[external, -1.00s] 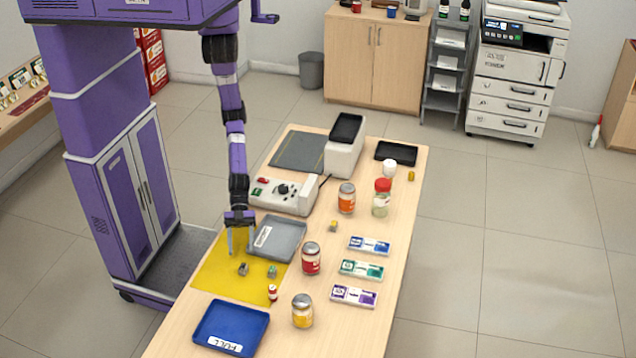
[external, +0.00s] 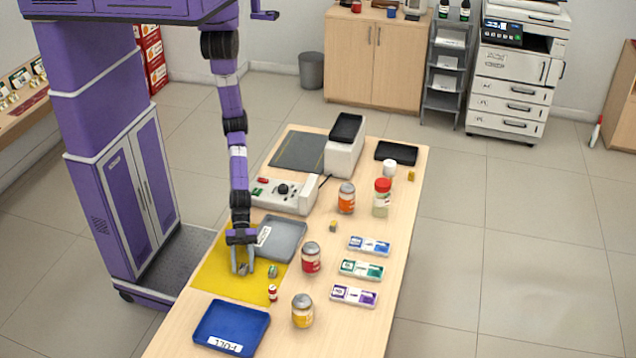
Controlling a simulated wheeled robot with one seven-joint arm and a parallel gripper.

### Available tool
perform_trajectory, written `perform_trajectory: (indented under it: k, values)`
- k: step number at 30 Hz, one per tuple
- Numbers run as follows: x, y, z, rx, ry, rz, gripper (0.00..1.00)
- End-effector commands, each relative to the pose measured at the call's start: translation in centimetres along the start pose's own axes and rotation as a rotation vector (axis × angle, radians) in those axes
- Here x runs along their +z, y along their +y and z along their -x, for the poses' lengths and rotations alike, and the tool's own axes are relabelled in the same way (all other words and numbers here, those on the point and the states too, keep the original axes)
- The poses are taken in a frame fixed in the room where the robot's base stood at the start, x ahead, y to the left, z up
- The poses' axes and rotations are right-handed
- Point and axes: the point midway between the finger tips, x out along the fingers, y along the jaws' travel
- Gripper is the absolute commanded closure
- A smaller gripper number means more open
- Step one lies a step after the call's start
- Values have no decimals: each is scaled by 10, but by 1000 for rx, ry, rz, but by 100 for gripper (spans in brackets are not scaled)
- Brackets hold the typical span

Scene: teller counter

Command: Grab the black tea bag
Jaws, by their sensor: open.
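My gripper (external: 242,266) points down over the yellow mat (external: 215,281), its two fingers apart. A small dark grey-brown item (external: 243,270) sits on the mat between the fingertips and is partly hidden by them. It may be the black tea bag, but it is too small to read. A small greenish item (external: 272,271) sits just to the right of the gripper on the mat. I cannot tell whether the fingers touch the item between them.
A grey tray (external: 282,240) lies just behind the gripper. A blue tray (external: 231,327) lies in front. The mat's left part is clear.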

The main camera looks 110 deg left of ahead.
Motion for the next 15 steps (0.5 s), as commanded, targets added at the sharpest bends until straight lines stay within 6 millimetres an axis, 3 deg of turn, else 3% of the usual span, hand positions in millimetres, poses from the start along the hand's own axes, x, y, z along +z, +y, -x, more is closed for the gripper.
perform_trajectory:
  k: [1, 6, 15]
  values:
    - [0, 0, 0, 0, 0, 0, 69]
    - [0, 0, 0, 0, 0, 0, 100]
    - [0, 0, 0, 0, 0, 0, 100]
